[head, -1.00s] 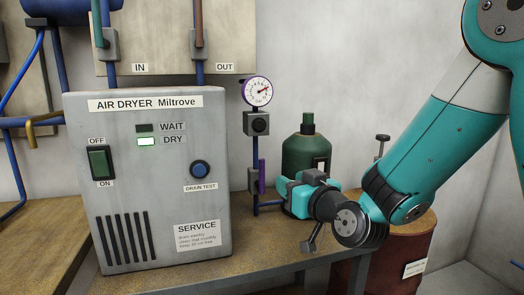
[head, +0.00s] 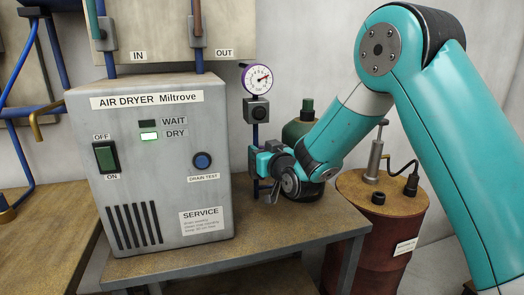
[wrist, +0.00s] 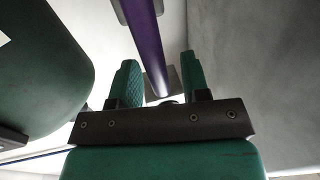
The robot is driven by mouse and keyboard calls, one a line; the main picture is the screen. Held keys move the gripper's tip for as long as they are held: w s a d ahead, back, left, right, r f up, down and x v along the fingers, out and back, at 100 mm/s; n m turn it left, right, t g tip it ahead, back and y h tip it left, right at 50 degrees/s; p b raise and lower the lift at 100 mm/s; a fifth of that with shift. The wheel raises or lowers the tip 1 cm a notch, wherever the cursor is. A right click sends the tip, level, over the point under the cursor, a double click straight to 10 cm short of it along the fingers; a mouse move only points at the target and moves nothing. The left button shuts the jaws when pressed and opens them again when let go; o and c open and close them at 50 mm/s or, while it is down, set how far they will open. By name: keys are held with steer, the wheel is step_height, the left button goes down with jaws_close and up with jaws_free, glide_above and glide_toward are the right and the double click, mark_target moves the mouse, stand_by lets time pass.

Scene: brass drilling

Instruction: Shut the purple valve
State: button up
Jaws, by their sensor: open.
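The purple valve's handle (wrist: 143,38) shows in the wrist view as a long purple bar, running from the top edge down to the space between my two green fingers. My gripper (wrist: 160,80) is open around its lower part, with a visible gap on the right; whether the left finger touches it I cannot tell. In the head view my gripper (head: 257,163) is at the blue pipe (head: 255,134), right of the dryer, and hides most or all of the handle there.
The air dryer box (head: 165,235) stands close on the left on the workbench (head: 290,235). A pressure gauge (head: 258,79) is above the valve. A dark green bottle (head: 296,128) stands just behind my arm. A rusty drum (head: 375,240) is at the right.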

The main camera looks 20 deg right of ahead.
jaws_close()
steer(key=shift+d, duration=0.1)
